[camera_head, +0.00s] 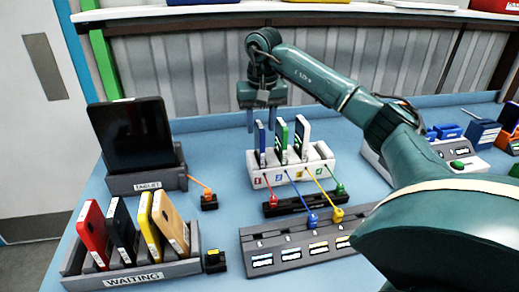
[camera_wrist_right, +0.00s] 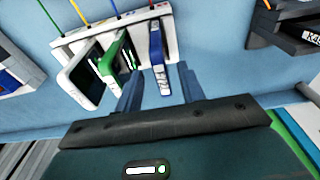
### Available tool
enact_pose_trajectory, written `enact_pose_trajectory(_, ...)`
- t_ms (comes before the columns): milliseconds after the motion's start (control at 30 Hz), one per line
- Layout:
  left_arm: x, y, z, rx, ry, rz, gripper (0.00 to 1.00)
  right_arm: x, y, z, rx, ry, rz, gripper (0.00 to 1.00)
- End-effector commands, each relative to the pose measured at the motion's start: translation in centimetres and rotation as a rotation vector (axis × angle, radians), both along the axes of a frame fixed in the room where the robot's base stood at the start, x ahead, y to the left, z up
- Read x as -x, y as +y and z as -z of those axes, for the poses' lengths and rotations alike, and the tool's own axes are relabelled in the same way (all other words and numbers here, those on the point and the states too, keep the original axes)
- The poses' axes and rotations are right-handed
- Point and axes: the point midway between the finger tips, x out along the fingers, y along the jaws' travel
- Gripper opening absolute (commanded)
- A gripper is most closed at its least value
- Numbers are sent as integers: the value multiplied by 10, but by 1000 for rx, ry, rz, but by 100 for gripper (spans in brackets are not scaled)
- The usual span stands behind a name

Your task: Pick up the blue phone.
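The blue phone (camera_head: 260,138) stands upright in the left slot of the white charging rack (camera_head: 318,168); it also shows in the wrist view (camera_wrist_right: 158,56). My right gripper (camera_head: 262,128) is above and behind it, pointing down. In the wrist view my right gripper (camera_wrist_right: 160,75) is open, with one finger on each side of the blue phone's near end. I see no firm contact. Beside the blue phone stand a green phone (camera_head: 280,138) and a white phone (camera_head: 301,136). My left gripper is out of view.
A tablet (camera_head: 132,135) stands in a holder at left. Several phones stand in the waiting tray (camera_head: 165,274) at front left. Blue items (camera_head: 483,132) are at right.

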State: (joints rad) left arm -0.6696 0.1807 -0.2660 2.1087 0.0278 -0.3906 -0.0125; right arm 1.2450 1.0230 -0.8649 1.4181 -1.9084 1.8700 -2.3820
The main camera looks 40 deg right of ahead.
Motion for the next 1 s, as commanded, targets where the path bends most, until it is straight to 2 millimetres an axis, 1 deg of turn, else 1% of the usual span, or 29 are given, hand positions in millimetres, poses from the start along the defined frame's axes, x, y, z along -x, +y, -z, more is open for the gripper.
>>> enact_pose_trajectory(200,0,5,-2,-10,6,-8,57,-2,0,33,0,4,0,39)
enact_pose_trajectory(300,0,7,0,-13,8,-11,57,-4,0,43,-1,3,0,39)
enact_pose_trajectory(400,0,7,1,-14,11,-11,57,-4,-1,47,0,1,0,39)
enact_pose_trajectory(567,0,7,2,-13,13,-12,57,-4,-1,47,0,0,0,39)
enact_pose_trajectory(667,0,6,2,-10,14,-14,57,-4,-1,47,0,1,0,33)
enact_pose_trajectory(1000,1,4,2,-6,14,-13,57,-4,-1,47,0,1,0,5)
